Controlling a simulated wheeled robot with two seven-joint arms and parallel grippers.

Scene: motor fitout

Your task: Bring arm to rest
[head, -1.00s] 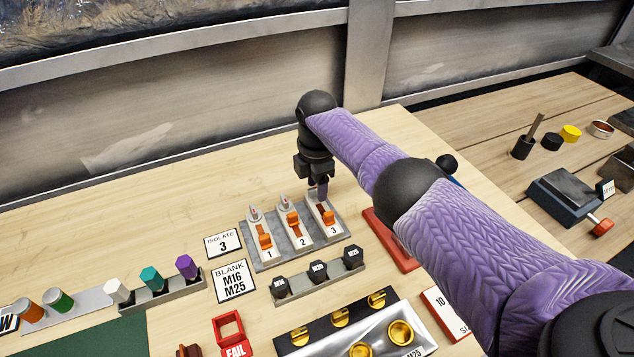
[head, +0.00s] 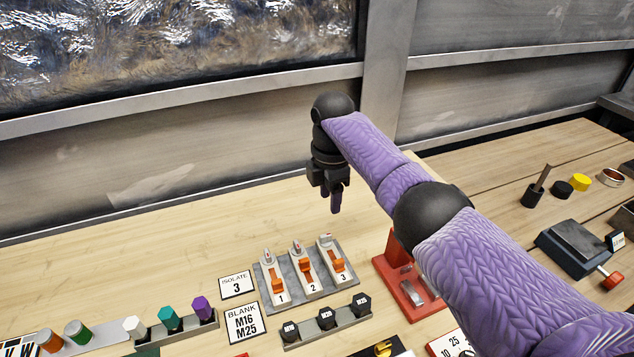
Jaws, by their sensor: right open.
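My right arm comes in from the lower right. Its gripper (head: 336,200) points down, open and empty, in the air above and behind the row of switches. The grey switch base (head: 318,293) carries three switches with orange levers. Switch 1 (head: 276,280), switch 2 (head: 304,268) and switch 3 (head: 334,262) stand side by side. My gripper is apart from them. A card reading "ISOLATE 3" (head: 237,285) lies left of the base. My left gripper is not in view.
A rack of black plugs (head: 326,324) sits in front of the switches. A red stand (head: 400,285) is to their right, close under my arm. Coloured pegs (head: 168,318) stand at the left. The table behind the switches (head: 200,240) is clear.

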